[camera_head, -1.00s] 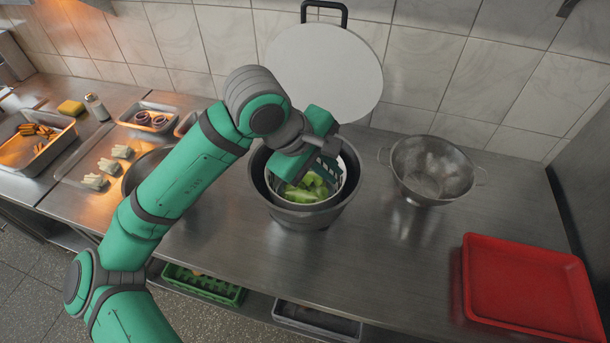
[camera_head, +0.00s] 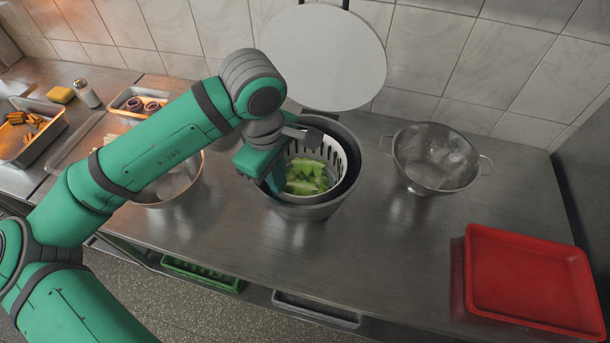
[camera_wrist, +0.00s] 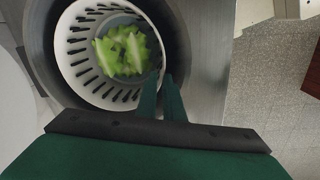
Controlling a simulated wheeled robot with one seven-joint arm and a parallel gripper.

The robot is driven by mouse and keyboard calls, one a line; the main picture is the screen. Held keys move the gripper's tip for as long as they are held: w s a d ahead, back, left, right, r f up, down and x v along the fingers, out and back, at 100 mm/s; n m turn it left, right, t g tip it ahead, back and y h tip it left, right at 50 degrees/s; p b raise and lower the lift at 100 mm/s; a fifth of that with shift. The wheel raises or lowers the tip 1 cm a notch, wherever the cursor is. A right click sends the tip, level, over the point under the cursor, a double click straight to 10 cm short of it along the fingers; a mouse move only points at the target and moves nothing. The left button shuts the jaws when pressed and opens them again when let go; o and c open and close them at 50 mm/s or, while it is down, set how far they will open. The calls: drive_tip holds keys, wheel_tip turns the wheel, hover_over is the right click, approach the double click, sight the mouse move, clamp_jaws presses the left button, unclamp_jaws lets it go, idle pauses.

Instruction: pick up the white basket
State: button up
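The white basket (camera_head: 347,158) is round and slotted, with chopped green pieces (camera_head: 305,177) inside. It sits within the dark grey bowl (camera_head: 310,211) on the steel counter; it also shows in the wrist view (camera_wrist: 77,68). My gripper (camera_head: 272,180) is at the left side of the basket, pointing down at its rim. In the wrist view my two green fingers (camera_wrist: 162,88) are close together with a narrow gap, at the basket's edge. Whether the basket's wall is between the fingertips is not clear.
A round grey lid (camera_head: 325,55) stands behind the bowl. A steel colander (camera_head: 436,158) is to the right, and a red tray (camera_head: 528,280) is at the front right. A metal bowl (camera_head: 178,187) is beneath my arm. The counter between bowl and red tray is clear.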

sight(282, 197)
drive_tip(key=shift+d+f, duration=0.2)
drive_tip(key=shift+f, duration=2.4)
drive_tip(key=shift+w, duration=0.1)
clamp_jaws()
drive_tip(key=shift+d, duration=0.1)
drive_tip(key=shift+a, duration=0.2)
drive_tip(key=shift+d, duration=0.15)
